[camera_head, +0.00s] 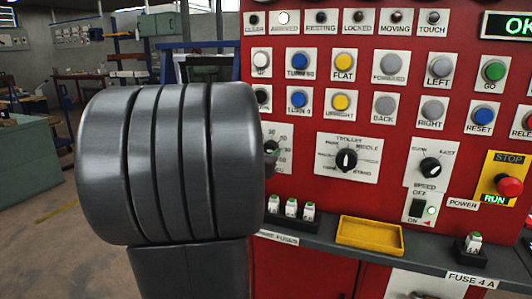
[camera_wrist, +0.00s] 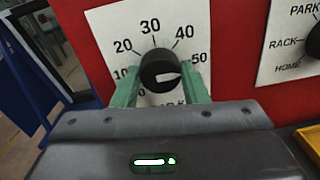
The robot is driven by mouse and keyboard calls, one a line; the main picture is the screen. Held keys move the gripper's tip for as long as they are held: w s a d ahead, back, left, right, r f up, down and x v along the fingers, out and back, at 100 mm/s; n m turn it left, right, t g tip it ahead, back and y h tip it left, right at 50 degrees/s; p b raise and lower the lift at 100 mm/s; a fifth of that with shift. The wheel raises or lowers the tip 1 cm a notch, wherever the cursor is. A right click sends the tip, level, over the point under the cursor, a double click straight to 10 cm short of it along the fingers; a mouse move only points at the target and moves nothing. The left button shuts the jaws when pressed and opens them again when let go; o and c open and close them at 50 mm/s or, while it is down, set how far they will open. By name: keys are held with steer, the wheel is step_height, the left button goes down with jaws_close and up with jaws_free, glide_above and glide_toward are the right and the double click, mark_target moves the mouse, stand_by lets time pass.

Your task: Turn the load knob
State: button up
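The load knob (camera_wrist: 160,70) is a round black knob with a white pointer mark, on a white dial plate with numbers from 10 to 50 in the wrist view. The lower lettering of the plate is partly hidden.
The red panel holds a trolley knob (camera_head: 347,160), a speed knob (camera_head: 431,168), rows of buttons and a red stop button (camera_head: 509,186). A yellow tray (camera_head: 369,234) and several fuses stand on the ledge below. Open floor lies to the left.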

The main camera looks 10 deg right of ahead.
steer(key=shift+n, duration=0.4)
steer(key=n, duration=0.5)
steer(key=shift+n, duration=0.4)
steer(key=n, duration=0.3)
steer(key=shift+n, duration=0.4)
steer(key=n+p, duration=0.1)
steer(key=n, duration=0.2)
steer(key=shift+n+t, duration=0.3)
steer(key=shift+n, duration=0.1)
steer(key=n+p, duration=0.2)
steer(key=n, duration=0.4)
steer(key=shift+n+y+p, duration=0.3)
steer(key=shift+p, duration=0.05)
steer(key=n+p, duration=0.1)
steer(key=n, duration=0.2)
steer(key=shift+n, duration=0.3)
steer(key=shift+f+n+t+p, duration=0.15)
steer(key=shift+n+t+p, duration=0.15)
steer(key=shift+n+p, duration=1)
steer(key=shift+n+b, duration=0.3)
steer(key=shift+n, duration=0.2)
